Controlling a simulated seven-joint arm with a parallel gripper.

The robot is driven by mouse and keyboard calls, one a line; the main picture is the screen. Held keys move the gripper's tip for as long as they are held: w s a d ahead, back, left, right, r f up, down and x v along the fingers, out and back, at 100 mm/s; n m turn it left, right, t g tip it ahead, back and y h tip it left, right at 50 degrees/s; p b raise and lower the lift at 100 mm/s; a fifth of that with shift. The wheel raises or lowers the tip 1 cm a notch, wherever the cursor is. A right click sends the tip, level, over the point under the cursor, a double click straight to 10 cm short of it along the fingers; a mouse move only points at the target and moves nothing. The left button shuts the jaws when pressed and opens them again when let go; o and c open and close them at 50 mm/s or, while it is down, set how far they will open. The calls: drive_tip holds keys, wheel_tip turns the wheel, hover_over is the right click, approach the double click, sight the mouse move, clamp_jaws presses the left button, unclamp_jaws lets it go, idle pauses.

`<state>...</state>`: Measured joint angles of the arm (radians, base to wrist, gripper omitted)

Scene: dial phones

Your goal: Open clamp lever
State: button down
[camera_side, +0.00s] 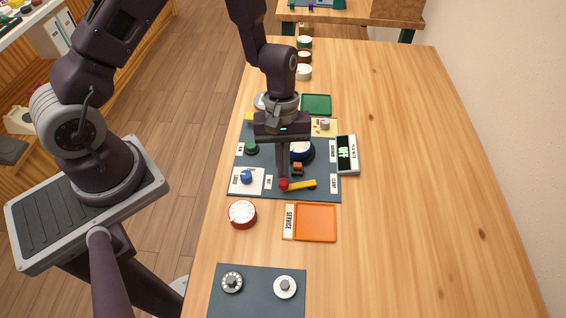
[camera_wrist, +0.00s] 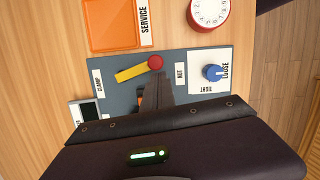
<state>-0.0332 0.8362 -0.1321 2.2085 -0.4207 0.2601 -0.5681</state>
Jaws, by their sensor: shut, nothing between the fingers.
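The clamp lever (camera_side: 302,185) is a yellow bar with a red round end (camera_side: 283,184), on the dark panel (camera_side: 270,190) near its orange-tray edge. The yellow bar points toward the CLAMP label (camera_side: 334,183). In the wrist view the lever (camera_wrist: 130,73) lies slightly slanted, its red end (camera_wrist: 155,62) toward the NUT label. My gripper (camera_side: 283,176) is shut and empty, pointing down with its tips close by the red end. The tips also show in the wrist view (camera_wrist: 157,80). I cannot tell whether they touch it. An orange part (camera_side: 297,168) beside the fingers is partly hidden.
A blue knob (camera_side: 246,176) on a white LOOSE/TIGHT plate, a green knob (camera_side: 251,147) and a dark blue dial (camera_side: 303,150) crowd the panel. A display (camera_side: 347,154) stands at its right. A red dial (camera_side: 242,213) and orange tray (camera_side: 316,222) lie nearby. The table's right side is clear.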

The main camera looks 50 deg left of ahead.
drive_tip(key=shift+w, duration=0.15)
drive_tip(key=shift+w+d, duration=0.1)
drive_tip(key=shift+w, duration=0.55)
drive_tip(key=v, duration=1)
